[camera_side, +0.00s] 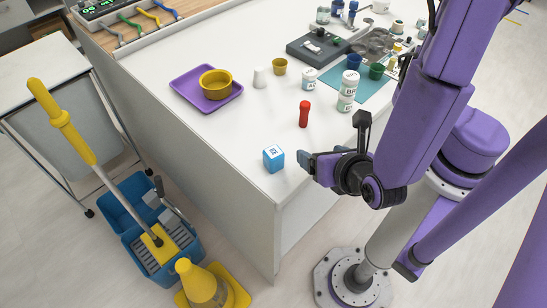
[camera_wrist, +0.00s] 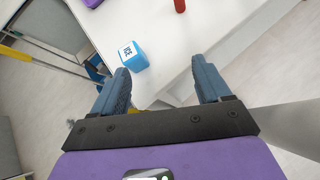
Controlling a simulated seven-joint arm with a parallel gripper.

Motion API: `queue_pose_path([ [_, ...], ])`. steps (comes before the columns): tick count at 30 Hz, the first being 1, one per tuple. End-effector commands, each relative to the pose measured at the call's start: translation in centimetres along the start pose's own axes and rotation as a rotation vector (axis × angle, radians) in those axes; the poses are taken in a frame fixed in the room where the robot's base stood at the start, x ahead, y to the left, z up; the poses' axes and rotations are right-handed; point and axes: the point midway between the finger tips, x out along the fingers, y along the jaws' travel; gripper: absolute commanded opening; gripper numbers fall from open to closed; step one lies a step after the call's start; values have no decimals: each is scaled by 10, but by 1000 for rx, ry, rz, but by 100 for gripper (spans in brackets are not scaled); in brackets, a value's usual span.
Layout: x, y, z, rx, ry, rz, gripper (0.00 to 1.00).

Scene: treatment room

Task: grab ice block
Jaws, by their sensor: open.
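The ice block (camera_side: 273,158) is a small blue cube with white faces, standing near the front corner of the white table. It also shows in the wrist view (camera_wrist: 132,56), with the letters ICE on its white face, just beyond the left finger. My gripper (camera_side: 305,160) is to the right of the block in the side view, close to the table's edge. In the wrist view my gripper (camera_wrist: 160,78) has its two blue-grey fingers spread wide, with nothing between them. The block is apart from the right finger; whether the left finger touches it I cannot tell.
A red cylinder (camera_side: 304,114) stands behind the block on the white table (camera_side: 215,150). White bottles (camera_side: 347,92), a purple tray (camera_side: 182,82) with a yellow bowl (camera_side: 215,83), and several cups stand further back. A blue mop bucket (camera_side: 125,205) and yellow cone (camera_side: 200,284) are on the floor.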

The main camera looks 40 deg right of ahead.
Motion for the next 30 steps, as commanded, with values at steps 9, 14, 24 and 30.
queue_pose_path([
  [9,-5,25,-40,-284,-124,219,76],
  [14,7,29,-40,-297,-131,226,76],
  [24,64,42,-34,-293,-129,220,76],
  [30,96,50,-31,-292,-128,221,76],
])
